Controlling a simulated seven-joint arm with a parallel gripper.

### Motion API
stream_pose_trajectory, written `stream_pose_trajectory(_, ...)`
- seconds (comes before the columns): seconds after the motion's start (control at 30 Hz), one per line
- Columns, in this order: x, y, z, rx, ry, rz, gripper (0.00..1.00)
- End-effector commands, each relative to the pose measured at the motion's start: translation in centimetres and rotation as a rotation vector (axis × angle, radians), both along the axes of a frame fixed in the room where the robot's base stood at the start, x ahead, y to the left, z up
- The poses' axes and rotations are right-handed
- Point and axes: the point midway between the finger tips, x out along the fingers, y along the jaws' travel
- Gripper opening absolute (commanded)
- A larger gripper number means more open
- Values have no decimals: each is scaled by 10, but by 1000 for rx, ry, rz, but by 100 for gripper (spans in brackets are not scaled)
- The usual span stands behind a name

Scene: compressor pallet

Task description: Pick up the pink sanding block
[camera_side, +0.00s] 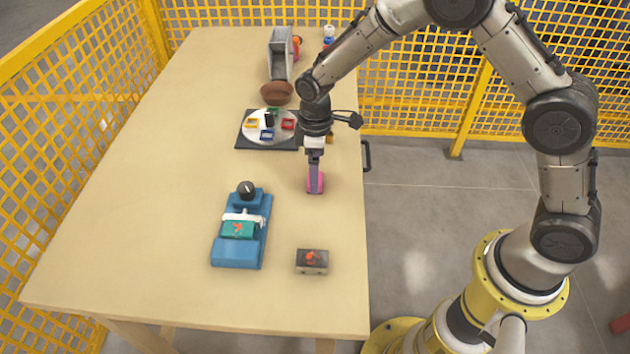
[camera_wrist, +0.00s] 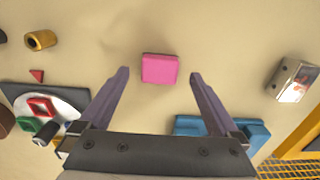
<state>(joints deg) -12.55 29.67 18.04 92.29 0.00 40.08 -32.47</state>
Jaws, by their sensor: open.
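The pink sanding block (camera_side: 316,184) lies on the table near its right side, directly below my gripper (camera_side: 314,178) in the side view. In the wrist view the pink block (camera_wrist: 160,69) sits flat on the tabletop, just beyond and between the two purple fingertips (camera_wrist: 159,73). My gripper is open, pointing down, with nothing between its fingers. In the side view one finger partly covers the block. Whether the fingertips are level with the block is hard to tell.
A blue fixture (camera_side: 240,250) with a black knob stands front left of the block. A small grey box (camera_side: 312,262) lies in front. Behind is a white round plate on a dark mat (camera_side: 246,142) with several coloured pieces. Clear tabletop surrounds the block.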

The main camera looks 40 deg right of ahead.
Motion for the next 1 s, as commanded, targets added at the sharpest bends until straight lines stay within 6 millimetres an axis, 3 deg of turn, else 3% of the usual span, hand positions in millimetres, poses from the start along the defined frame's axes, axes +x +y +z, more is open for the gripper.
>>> stream_pose_trajectory(0.13, 0, 0, -16, 0, 0, 0, 98)
stream_pose_trajectory(0.4, 1, 0, -18, 1, -2, 0, 98)
stream_pose_trajectory(0.9, 1, 0, -18, 0, -1, 0, 9)
stream_pose_trajectory(1.0, 1, 0, -18, 1, -2, 0, 7)
